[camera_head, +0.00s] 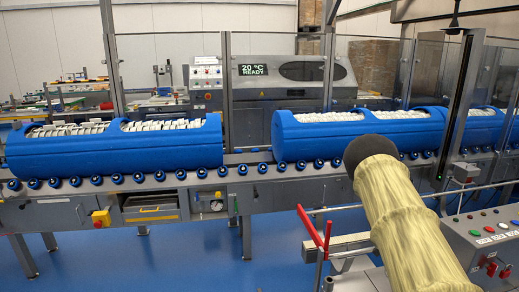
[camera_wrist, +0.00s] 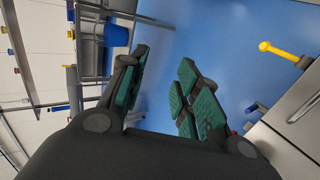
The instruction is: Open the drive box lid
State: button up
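My gripper (camera_wrist: 161,88) shows in the wrist view with its green-padded fingers spread apart and nothing between them. In the head view my sleeved arm reaches up at the right and the gripper itself is hidden. A closed grey box (camera_head: 50,213) hangs under the conveyor at the left, beside a red-and-yellow switch (camera_head: 101,218). It may be the drive box, but I cannot tell for sure. In the wrist view, a light grey box-like surface (camera_wrist: 290,120) with a dark edge lies at the lower right, apart from the fingers.
Blue tubs (camera_head: 115,149) with white contents stand on the roller conveyor (camera_head: 150,180). A drawer with a yellow handle (camera_head: 150,210) is below. A red-handled rail (camera_head: 310,226) and a control panel (camera_head: 490,245) are near my arm. The blue floor at front left is clear.

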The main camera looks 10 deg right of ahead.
jog(key=s+a+f+n+t+h, duration=0.1)
jog(key=s+a+f+n+t, duration=0.35)
jog(key=a+f, duration=0.65)
jog(key=s+a+f+n+t+h, duration=0.1)
jog(key=s+a+f+n, duration=0.6)
jog(key=f, duration=0.6)
jog(key=s+a+n+t, duration=0.2)
jog(key=s+a+n, duration=0.1)
jog(key=s+a, duration=0.4)
jog(key=s+a+r+n+t+y, duration=0.1)
jog(key=s+a+n+t, duration=0.2)
jog(key=s+a, duration=0.4)
jog(key=a, duration=0.6)
jog(key=shift+a+r+n+t, duration=0.15)
jog(key=shift+a+n+t, duration=0.05)
jog(key=shift+n+t, duration=0.15)
jog(key=shift+s+a+r, duration=0.15)
jog(key=shift+a+r, duration=0.05)
jog(key=shift+r, duration=0.05)
jog(key=c, duration=0.4)
grip_shut()
jog(key=shift+o, duration=2)
grip_release()
